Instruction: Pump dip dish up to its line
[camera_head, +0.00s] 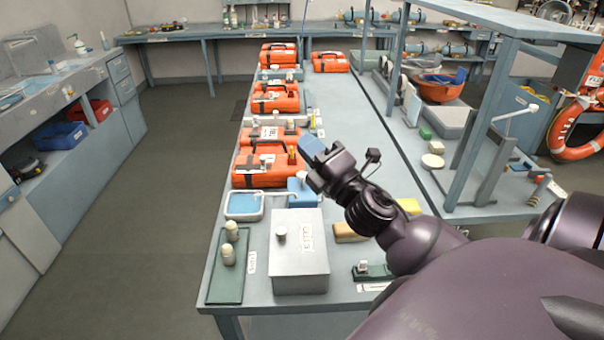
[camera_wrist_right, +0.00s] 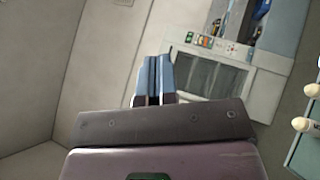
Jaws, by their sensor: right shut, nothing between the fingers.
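The dip dish (camera_head: 230,215) is a small white-rimmed tray with blue liquid in it, near the left edge of the bench. Its line and exact level are too small to make out. A blue pump block (camera_head: 299,186) with a pale spout (camera_head: 275,193) stands right of the dish, and the spout reaches left toward it. My right gripper (camera_head: 312,147) is shut and empty, raised above and just behind the pump in the picture. Its blue fingers (camera_wrist_right: 153,78) lie together in the right wrist view. My left gripper is out of view.
A grey lidded box (camera_head: 300,262) stands in front of the pump. A green tray (camera_head: 226,285) with two pale bottles lies to its left. Orange cases (camera_head: 262,170) line the bench behind. Shelf posts (camera_head: 475,125) stand to the right.

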